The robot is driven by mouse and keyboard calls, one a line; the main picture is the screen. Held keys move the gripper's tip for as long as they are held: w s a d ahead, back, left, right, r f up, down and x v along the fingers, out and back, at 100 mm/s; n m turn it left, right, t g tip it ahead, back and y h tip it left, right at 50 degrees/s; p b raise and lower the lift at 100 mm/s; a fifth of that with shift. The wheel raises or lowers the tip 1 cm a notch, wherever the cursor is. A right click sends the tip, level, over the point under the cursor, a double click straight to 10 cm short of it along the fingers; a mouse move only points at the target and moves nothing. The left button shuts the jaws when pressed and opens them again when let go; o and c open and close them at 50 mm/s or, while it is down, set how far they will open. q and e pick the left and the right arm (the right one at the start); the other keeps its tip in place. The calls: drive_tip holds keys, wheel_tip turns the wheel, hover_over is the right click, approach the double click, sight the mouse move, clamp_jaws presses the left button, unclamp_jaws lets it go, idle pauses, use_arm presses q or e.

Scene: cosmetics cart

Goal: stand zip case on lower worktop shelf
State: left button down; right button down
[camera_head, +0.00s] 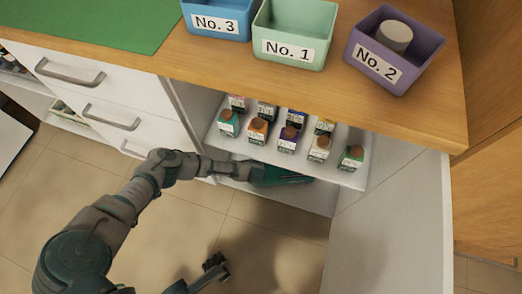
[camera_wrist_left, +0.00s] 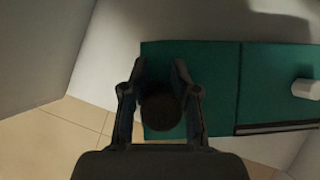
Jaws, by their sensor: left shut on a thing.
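The teal zip case (camera_head: 283,178) is in the lower part of the open cabinet, partly under the shelf with bottles. In the left wrist view the zip case (camera_wrist_left: 210,80) fills the middle and right, with a dark strip along its lower edge. My left gripper (camera_head: 247,171) reaches in from the left. In its wrist view the left gripper (camera_wrist_left: 158,90) is shut on the case by a dark round part between the fingers. Whether the case touches the surface below is unclear. My right gripper (camera_head: 214,264) is low over the floor, away from the case; its jaws are unclear.
A white shelf (camera_head: 345,180) with several small bottles lies just above the case. The wooden worktop (camera_head: 420,110) overhangs it, bearing blue (camera_head: 217,22), green (camera_head: 290,35) and purple (camera_head: 385,60) bins. White drawers (camera_head: 100,85) stand left, and a white panel (camera_head: 395,225) stands right.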

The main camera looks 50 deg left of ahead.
use_arm(q)
drive_tip(key=c, duration=0.9)
unclamp_jaws()
